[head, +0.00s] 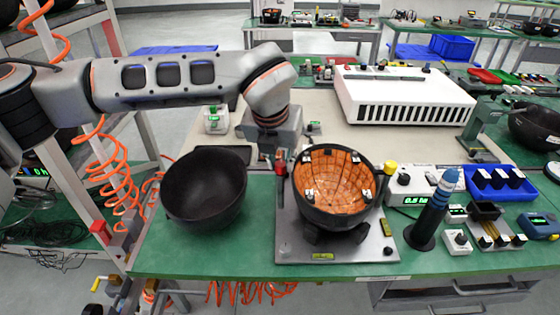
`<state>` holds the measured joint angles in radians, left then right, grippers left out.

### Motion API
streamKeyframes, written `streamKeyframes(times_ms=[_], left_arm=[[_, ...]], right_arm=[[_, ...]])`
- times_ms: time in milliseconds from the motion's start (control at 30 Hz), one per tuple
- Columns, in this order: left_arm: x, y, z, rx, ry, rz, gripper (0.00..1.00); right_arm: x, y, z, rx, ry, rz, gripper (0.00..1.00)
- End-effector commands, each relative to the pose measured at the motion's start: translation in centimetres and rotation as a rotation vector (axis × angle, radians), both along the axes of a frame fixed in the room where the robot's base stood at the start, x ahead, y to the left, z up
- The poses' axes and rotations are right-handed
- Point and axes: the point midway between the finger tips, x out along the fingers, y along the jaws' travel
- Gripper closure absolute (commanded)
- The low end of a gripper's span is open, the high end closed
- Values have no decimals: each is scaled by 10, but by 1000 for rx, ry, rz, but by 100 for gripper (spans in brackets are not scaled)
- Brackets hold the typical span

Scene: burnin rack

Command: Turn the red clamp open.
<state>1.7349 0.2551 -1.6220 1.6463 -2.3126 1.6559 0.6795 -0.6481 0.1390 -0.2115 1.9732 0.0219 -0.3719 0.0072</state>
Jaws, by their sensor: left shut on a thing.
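The red clamp (281,169) stands at the left rim of the orange-lined black bowl fixture (333,183), on a grey base plate (350,247). My left gripper (279,155) reaches down over it from behind and is shut on it. The fingers and the wrist hide part of the clamp, so its exact turn angle is hard to tell. A yellow-topped clamp (390,168) stands at the right rim of the same fixture. White clips sit along the bowl's inside. My right gripper is not in view.
An empty black bowl (204,187) stands just left of the plate. A white vented box (403,96) is behind. To the right are a meter with a green display (407,200), a dark blue-banded post (435,210) and a blue bin (499,182). The green front edge is mostly clear.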

Motion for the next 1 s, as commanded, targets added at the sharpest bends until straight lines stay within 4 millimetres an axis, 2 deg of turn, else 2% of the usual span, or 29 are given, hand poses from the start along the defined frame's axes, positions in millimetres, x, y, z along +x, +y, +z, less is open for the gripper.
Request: streamKeyframes(times_ms=[567,600,667,1000], left_arm=[[1,0,1,-1,-2,39,100],[1,0,1,-1,-2,39,77],[1,0,1,-1,-2,39,63],[0,0,1,-1,-1,38,63]], right_arm=[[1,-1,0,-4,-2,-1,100],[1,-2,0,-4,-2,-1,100],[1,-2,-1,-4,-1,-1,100],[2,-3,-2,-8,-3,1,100]])
